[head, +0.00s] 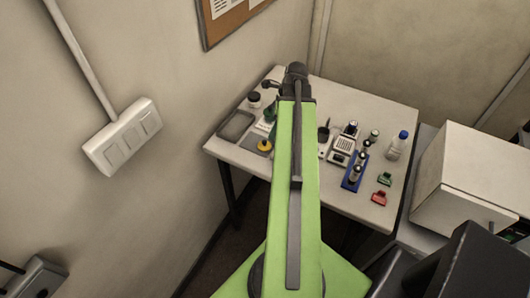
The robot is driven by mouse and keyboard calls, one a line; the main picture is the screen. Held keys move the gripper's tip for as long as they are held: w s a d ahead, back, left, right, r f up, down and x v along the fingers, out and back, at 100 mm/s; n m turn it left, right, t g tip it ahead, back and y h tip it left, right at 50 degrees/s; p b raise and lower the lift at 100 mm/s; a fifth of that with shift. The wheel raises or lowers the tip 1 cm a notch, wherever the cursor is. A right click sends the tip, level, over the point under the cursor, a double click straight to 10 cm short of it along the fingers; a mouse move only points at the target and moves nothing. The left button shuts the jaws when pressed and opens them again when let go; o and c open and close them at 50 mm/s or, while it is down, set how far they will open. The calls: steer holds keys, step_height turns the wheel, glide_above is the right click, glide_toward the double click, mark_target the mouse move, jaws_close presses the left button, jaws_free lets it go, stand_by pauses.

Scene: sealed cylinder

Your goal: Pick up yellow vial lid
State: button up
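A small round yellow lid (264,146) lies on the left part of the table, just left of my green arm. It rests on or beside a grey flat piece (252,142); I cannot tell whether a vial is under it. My arm reaches up the middle of the head view and ends in a dark joint over the table. My gripper's fingers do not show; the arm hides that area. Whether the gripper is open or shut is hidden.
The white table (345,203) carries a grey tray (236,125), a dark-lidded jar (254,99), a blue rack (355,174), a blue-capped bottle (397,145), and red (379,198) and green (385,179) clips. A white box (465,180) stands right. The wall runs close on the left.

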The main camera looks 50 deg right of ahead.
mark_target(266, 142)
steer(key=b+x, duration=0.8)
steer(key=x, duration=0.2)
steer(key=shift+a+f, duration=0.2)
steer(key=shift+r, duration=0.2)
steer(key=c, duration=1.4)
